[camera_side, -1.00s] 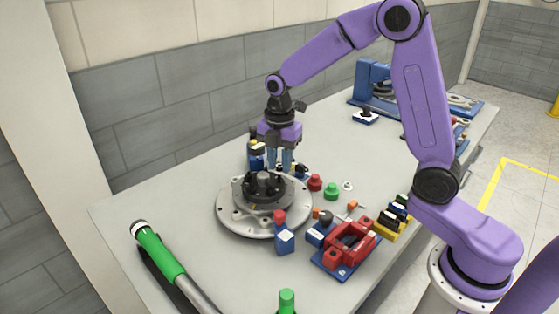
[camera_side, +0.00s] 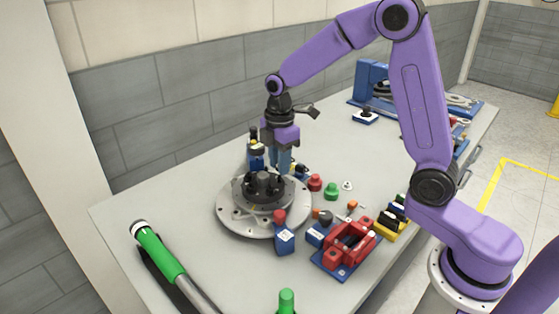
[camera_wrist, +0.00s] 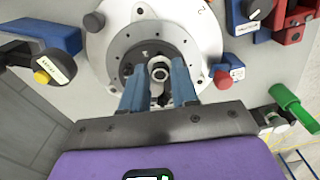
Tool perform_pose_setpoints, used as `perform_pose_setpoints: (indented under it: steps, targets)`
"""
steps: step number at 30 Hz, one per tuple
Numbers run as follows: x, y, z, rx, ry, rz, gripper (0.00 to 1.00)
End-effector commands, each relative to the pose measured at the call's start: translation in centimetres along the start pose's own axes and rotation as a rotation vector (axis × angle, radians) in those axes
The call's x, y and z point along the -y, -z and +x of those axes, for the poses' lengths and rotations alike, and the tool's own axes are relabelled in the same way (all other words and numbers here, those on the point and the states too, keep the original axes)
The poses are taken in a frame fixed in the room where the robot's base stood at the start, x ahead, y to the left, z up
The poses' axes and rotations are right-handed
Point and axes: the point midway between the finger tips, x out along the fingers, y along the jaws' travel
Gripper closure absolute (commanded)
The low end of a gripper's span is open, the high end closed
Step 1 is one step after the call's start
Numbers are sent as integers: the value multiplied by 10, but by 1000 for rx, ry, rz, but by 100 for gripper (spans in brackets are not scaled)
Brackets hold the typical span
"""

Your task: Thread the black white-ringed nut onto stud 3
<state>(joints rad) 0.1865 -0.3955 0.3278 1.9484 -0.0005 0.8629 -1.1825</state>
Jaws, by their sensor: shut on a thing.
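My gripper (camera_side: 280,167) points down over the back edge of the dark hub on the round grey fixture (camera_side: 235,213). In the wrist view my gripper (camera_wrist: 159,74) has its two blue fingers closed around the nut (camera_wrist: 160,73), a small dark piece with a pale ring and an open centre. The nut sits over the hub's dark bolt circle, between the fingertips. In the side view the fingers and hub hide it. Stud numbers are not readable, and I cannot tell how far the nut is on a stud.
Around the fixture stand a blue block with a red top (camera_side: 284,238), red and green knobs, and a red clamp on a blue base (camera_side: 347,248). A green-handled tool (camera_side: 160,252) lies at the front left.

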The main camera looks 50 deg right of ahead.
Motion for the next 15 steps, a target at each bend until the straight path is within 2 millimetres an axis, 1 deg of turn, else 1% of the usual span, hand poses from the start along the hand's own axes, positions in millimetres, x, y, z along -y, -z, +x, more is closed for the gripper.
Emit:
perform_pose_setpoints:
  steps: [8,15]
  targets:
    - [0,0,1,0,1,-3,100]
    - [0,0,8,0,1,-4,100]
